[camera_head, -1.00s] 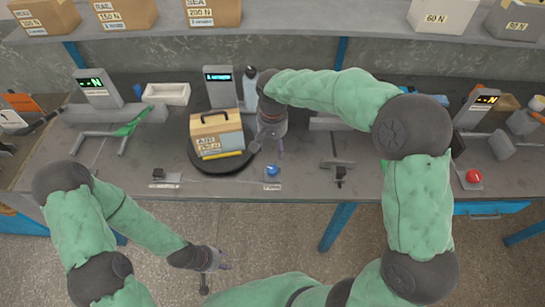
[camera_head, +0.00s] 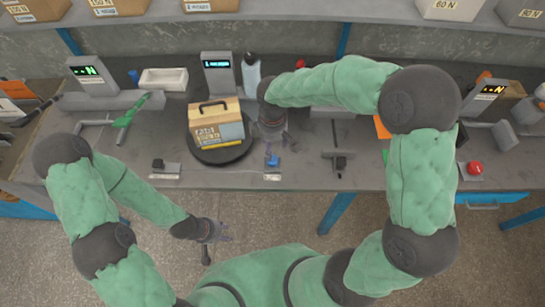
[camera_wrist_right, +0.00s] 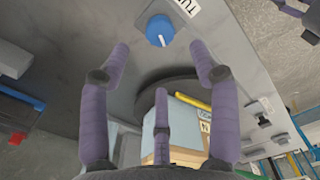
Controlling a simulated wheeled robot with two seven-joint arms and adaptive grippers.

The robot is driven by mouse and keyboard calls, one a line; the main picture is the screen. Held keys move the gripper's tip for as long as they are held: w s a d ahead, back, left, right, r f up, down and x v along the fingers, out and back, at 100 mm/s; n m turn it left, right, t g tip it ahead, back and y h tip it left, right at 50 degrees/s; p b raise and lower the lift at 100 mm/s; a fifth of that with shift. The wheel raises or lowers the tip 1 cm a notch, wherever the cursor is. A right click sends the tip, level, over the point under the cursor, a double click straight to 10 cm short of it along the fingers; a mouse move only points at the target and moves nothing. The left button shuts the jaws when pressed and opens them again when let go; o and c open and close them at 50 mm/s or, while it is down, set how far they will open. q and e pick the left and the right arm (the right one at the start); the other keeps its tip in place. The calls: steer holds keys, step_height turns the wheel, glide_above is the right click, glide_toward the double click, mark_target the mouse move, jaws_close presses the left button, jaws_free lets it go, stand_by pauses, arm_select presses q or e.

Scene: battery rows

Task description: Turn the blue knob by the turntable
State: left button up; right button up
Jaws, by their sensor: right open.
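The blue knob (camera_head: 272,160) sits on a small grey plate at the front edge of the bench, right of the dark round turntable (camera_head: 222,157). In the right wrist view, the blue knob (camera_wrist_right: 160,31) has a white pointer line and lies beyond the fingertips. A tan and grey box (camera_head: 216,124) with a dark handle stands on the turntable. My right gripper (camera_head: 276,145) is open and empty, just behind the knob, with no visible contact. My left gripper (camera_head: 222,232) hangs in front of the bench, away from everything; its fingers are too small to judge.
A red button (camera_head: 475,168) is at the right front. A grey display stand (camera_head: 218,76) and a bottle (camera_head: 251,76) are behind the turntable. A black switch on a plate (camera_head: 165,168) is left of the knob, and a small lever fixture (camera_head: 339,160) is right of it.

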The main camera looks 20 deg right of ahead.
mark_target(273, 159)
step_height(273, 159, down, 8)
steer(key=shift+f+b, duration=0.2)
steer(key=shift+b, duration=0.95)
steer(key=shift+c, duration=0.3)
steer(key=c, duration=1.1)
